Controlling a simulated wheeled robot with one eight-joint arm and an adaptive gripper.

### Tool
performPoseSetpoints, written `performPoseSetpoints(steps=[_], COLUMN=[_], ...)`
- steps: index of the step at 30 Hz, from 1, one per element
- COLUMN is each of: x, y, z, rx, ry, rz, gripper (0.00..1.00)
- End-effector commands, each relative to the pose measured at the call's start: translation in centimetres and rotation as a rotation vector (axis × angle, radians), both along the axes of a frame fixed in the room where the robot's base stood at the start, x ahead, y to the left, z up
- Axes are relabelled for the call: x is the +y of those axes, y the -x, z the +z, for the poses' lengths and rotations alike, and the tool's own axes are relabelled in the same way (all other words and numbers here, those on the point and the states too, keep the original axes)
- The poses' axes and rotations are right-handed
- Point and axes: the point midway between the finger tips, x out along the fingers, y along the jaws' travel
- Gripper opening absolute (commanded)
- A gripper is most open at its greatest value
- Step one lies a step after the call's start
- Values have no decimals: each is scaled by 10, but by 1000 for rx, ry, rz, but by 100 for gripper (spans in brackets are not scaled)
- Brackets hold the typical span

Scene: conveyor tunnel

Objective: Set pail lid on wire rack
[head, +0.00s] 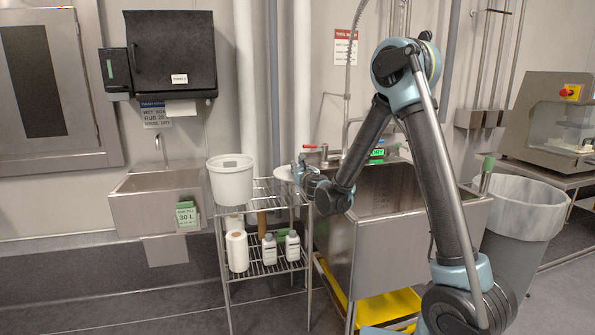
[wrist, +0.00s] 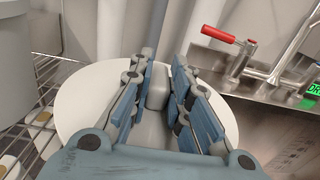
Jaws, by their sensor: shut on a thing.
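A round white pail lid (wrist: 82,100) fills the middle of the wrist view, under my gripper (wrist: 160,88). The fingers are shut on the grey knob at its centre. In the head view the lid (head: 283,174) shows as a pale disc partly hidden by my gripper (head: 298,172). The lid is at the right end of the wire rack's top shelf (head: 264,194), with its right side reaching toward the sink. I cannot tell if it touches the shelf. A white pail (head: 230,182) stands on the shelf's left part.
The steel sink (head: 376,225) with a red-handled tap (wrist: 218,35) adjoins the rack on the right. The rack's lower shelf holds a paper roll (head: 237,251) and white bottles (head: 269,249). A hand basin (head: 157,205) is left of the rack; a grey bin (head: 513,235) stands far right.

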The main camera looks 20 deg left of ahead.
Motion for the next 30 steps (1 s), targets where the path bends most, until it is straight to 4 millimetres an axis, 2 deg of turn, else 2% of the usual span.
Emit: performPoseSetpoints(steps=[26,27,30], x=[-1,-1,-1], y=[0,0,0], z=[-15,-15,-15], rx=[0,0,0], ry=[0,0,0], rz=[-1,-1,-1], gripper=[0,20,37])
